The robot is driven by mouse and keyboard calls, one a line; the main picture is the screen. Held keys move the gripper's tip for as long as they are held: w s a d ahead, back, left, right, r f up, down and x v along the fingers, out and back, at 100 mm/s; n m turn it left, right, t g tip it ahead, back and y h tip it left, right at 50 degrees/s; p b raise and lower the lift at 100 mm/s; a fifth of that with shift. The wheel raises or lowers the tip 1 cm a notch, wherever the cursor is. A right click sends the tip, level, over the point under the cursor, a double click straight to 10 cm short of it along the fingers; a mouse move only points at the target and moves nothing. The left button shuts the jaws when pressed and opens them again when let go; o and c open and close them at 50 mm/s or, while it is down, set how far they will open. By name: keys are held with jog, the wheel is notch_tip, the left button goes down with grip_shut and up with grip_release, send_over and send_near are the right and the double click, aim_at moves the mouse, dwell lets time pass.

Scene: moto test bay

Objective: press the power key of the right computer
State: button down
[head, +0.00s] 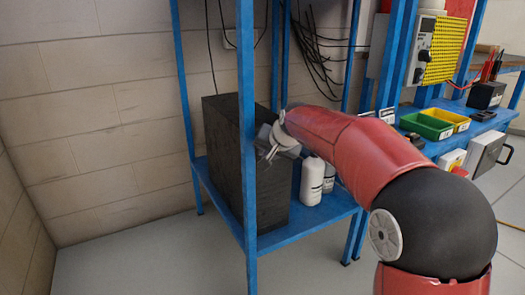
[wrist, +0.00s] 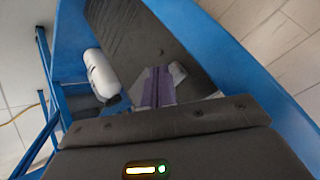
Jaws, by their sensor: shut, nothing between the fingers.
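A tall black computer case (head: 222,150) stands upright on a blue shelf, partly behind a blue post. It is the only computer I can make out. My gripper (head: 265,149) is shut and empty at the case's right side, close to the post; I cannot tell whether it touches. In the wrist view my gripper's fingers (wrist: 156,84) are together in front of a dark surface (wrist: 125,35), which looks like the case. A dark casing with a lit bar and a green light fills the bottom, likely my gripper's housing. I cannot make out a power key.
A white bottle (head: 312,182) stands on the blue shelf (head: 290,234) right of the case, with another beside it; a bottle shows in the wrist view (wrist: 101,74). The blue post (head: 247,110) stands close to my gripper. Green (head: 425,126) and yellow bins sit on the right bench.

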jog(key=shift+w+a+r+p, duration=0.3)
jog(key=shift+w+a+p, duration=0.2)
jog(key=shift+a+p, duration=0.05)
dwell(1.5)
jog(key=shift+s+a+f+b, duration=0.1)
jog(key=shift+s+f+b, duration=0.25)
jog(key=shift+s+b, duration=0.2)
jog(key=shift+s, duration=0.1)
jog(key=shift+s+d+b, duration=0.8)
jog(key=shift+s, duration=0.25)
jog(key=shift+s+d+b, duration=0.75)
jog(key=shift+s+d, duration=0.05)
jog(key=shift+s, duration=0.2)
